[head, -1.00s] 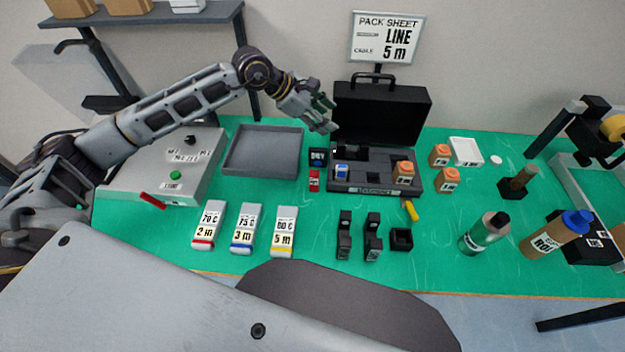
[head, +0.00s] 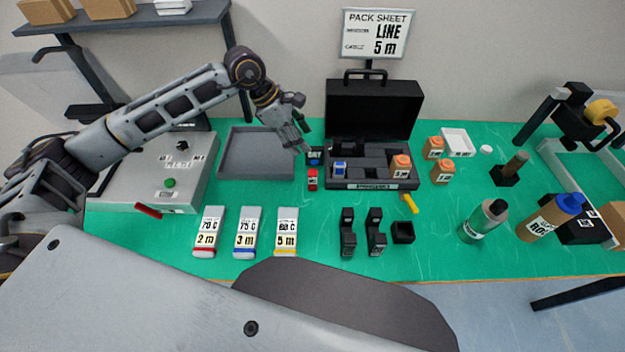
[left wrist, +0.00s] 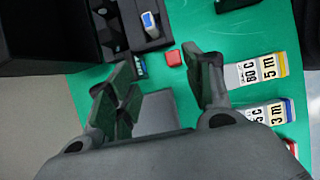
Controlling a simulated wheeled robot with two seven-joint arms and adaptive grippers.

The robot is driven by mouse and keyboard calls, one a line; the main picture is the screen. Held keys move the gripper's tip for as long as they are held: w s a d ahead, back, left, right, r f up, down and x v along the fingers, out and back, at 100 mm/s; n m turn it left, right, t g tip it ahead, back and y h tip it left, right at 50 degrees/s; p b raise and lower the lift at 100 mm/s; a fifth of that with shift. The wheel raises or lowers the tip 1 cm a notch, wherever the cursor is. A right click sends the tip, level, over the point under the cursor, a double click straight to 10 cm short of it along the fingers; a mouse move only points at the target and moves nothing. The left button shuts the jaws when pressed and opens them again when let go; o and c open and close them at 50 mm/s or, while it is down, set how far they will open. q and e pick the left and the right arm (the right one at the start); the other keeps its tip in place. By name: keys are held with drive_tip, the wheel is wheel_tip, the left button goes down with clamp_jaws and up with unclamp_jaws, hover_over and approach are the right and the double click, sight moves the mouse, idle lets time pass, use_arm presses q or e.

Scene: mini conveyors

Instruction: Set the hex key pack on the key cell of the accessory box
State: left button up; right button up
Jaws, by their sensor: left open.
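The accessory box (head: 347,187) is an open black case with its lid up at the back of the green table. In its compartments are a small blue-and-white item (head: 339,169) and an orange block (head: 400,166). A small red pack (head: 312,180) with a pale label lies just left of the box; its label is too small to read, so I cannot confirm it is the hex key pack. Behind it is a dark labelled pack (head: 315,157). My left gripper (head: 303,148) is open and empty, above and beside these packs. In the left wrist view the red pack (left wrist: 173,58) shows beyond the parted fingers (left wrist: 165,100).
A grey empty tray (head: 255,153) and a control box (head: 165,180) lie left. Three labelled strips (head: 246,232) lie in front. Green surface is free before the red pack.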

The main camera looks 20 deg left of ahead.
use_arm(q)
drive_tip(key=shift+s+a+f+g+y, duration=0.4)
drive_tip(key=shift+s+a, duration=0.25)
drive_tip(key=shift+s, duration=0.05)
use_arm(e)
drive_tip(key=shift+w+a+t, duration=0.15)
drive_tip(key=shift+w+t, duration=0.25)
drive_tip(key=shift+w, duration=0.2)
use_arm(q)
hover_over(312, 171)
drive_tip(key=a, duration=0.2)
wheel_tip(312, 171, down, 7)
drive_tip(key=shift+s+d+f+p, duration=0.15)
drive_tip(key=shift+s+f+p, duration=0.05)
drive_tip(key=shift+f+p, duration=0.2)
drive_tip(key=shift+f, duration=0.1)
use_arm(e)
drive_tip(key=shift+s+a+r, duration=0.25)
drive_tip(key=shift+a+r, duration=0.15)
drive_tip(key=shift+a, duration=0.15)
drive_tip(key=shift+s, duration=0.1)
